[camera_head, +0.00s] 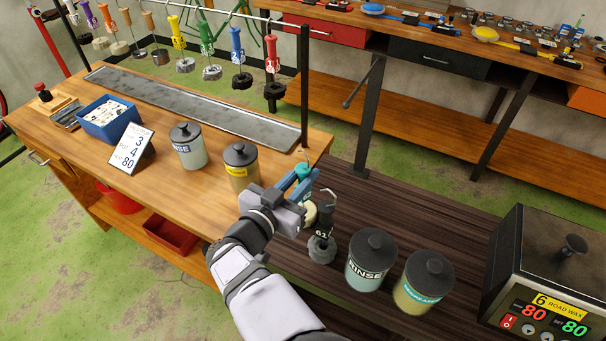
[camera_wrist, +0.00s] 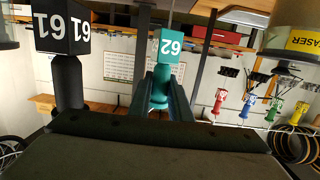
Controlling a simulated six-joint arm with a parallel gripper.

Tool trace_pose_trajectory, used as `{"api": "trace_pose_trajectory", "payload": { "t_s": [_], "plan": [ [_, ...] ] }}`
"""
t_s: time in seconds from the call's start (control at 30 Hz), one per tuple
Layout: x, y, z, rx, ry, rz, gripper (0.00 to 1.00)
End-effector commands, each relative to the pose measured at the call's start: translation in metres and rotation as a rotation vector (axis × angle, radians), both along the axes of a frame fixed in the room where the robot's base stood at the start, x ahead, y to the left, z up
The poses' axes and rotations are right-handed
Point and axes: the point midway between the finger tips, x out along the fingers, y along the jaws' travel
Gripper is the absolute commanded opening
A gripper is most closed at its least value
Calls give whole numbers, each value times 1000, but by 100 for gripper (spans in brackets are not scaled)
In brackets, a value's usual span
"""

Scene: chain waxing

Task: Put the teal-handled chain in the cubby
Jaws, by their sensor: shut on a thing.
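My gripper (camera_head: 298,186) is shut on the teal handle (camera_head: 302,171) of a chain, above the dark slatted bench. In the wrist view, which is upside down, my gripper (camera_wrist: 161,88) has its fingers on both sides of the teal handle, which bears a tag (camera_wrist: 171,46) reading 62. A pale chain coil (camera_head: 310,213) shows below the gripper in the head view, partly hidden by it. Right beside it is a black-handled chain (camera_head: 322,246), whose tag 61 (camera_wrist: 62,30) shows in the wrist view. I cannot tell which place is the cubby.
A rinse jar (camera_head: 370,260) and a degreaser jar (camera_head: 422,281) stand right of the black-handled chain. A wax heater (camera_head: 550,270) is farther right. Two more jars stand on the wooden bench (camera_head: 215,200). Several coloured-handled chains hang from a rail behind.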

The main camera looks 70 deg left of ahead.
Motion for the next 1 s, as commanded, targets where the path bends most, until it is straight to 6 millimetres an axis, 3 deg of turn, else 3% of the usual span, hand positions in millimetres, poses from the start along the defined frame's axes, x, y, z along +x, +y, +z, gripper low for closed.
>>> {"api": "trace_pose_trajectory", "payload": {
  "t_s": [0.13,0.17,0.23,0.63,1.0],
  "plan": [
    [0,0,-2,2,-1,0,0],
    [0,0,-4,0,0,0,20],
    [0,0,-3,0,0,0,37],
    [0,0,2,1,1,0,37],
    [-26,-23,7,-1,1,1,37]
  ]
}}
